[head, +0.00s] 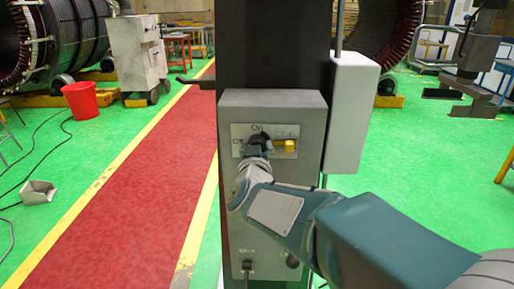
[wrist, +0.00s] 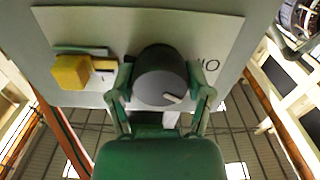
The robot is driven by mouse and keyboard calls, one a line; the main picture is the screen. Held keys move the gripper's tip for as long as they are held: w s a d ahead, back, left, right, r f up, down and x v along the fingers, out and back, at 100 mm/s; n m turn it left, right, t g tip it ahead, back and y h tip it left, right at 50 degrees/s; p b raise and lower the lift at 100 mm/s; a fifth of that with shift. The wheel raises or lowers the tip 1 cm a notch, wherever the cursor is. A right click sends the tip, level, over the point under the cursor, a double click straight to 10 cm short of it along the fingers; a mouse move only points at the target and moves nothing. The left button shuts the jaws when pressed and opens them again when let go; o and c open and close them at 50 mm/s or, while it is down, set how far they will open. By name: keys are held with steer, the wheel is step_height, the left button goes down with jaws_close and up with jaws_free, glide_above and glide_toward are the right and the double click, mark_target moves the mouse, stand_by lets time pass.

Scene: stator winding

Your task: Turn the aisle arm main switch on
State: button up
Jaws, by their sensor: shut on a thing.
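The dark round switch knob (wrist: 160,72) sits on a pale label plate (wrist: 215,30) on the front of a grey switch box (head: 308,185). In the head view, "On" is printed above the knob (head: 258,143) and an "Of..." label is at its left. My gripper (head: 256,151) reaches the box from the lower right. In the wrist view, my gripper (wrist: 161,88) has one finger on each side of the knob and is shut on it. A white mark on the knob slants toward the lower right there. Its exact setting is hard to tell.
A yellow switch (head: 290,146) sits right of the knob; it also shows in the wrist view (wrist: 72,72). A white box (head: 350,112) is fixed beside the dark column (head: 270,45). A red walkway (head: 150,165) and green floor lie left.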

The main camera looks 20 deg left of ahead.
steer(key=m, duration=0.5)
steer(key=shift+r+m, duration=0.25)
steer(key=shift+m, duration=0.05)
steer(key=m, duration=0.5)
steer(key=shift+m, duration=0.4)
steer(key=shift+f, duration=0.1)
steer(key=o, duration=1.1)
steer(key=shift+w, duration=0.1)
steer(key=shift+o, duration=0.2)
steer(key=shift+f, duration=0.1)
steer(key=v, duration=1.2)
